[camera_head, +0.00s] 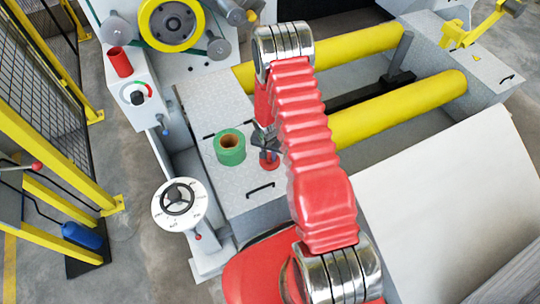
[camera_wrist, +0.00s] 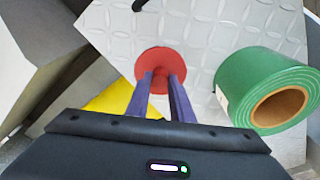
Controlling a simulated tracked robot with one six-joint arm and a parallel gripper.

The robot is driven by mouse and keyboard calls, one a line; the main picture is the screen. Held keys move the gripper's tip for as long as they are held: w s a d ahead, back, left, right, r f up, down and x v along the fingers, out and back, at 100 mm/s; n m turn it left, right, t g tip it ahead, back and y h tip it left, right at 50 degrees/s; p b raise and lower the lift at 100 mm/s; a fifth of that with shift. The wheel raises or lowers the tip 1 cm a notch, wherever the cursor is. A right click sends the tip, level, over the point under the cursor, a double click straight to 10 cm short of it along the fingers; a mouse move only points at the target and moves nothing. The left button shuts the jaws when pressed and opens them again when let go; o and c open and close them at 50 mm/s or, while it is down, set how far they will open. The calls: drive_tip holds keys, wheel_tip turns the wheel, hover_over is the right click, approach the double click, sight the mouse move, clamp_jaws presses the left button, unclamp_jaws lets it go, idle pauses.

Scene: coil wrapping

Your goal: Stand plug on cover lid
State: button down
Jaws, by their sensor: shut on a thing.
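My gripper (camera_head: 266,140) is shut on a red plug (camera_head: 269,160) with a wide round flange at its lower end. In the wrist view, the two purple fingers of my gripper (camera_wrist: 160,82) close on the plug's stem (camera_wrist: 159,64), with the flange beyond them. The plug looks upright over the grey checker-plate cover lid (camera_head: 232,192). The lid also fills the upper middle of the wrist view (camera_wrist: 205,40). I cannot tell whether the flange touches the lid or hangs just above it.
A green tape roll (camera_head: 230,147) lies on the plate close left of the plug. A black handle (camera_head: 261,190) is on the lid. Yellow rollers (camera_head: 400,110) are to the right, a handwheel (camera_head: 179,203) to the left, and a control box with a red cylinder (camera_head: 119,62) behind left.

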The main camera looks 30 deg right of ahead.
sight(268, 164)
drive_tip(key=c, duration=1.6)
unclamp_jaws()
drive_tip(key=shift+o, duration=0.2)
wheel_tip(268, 164, up, 12)
drive_tip(key=s+a, duration=0.1)
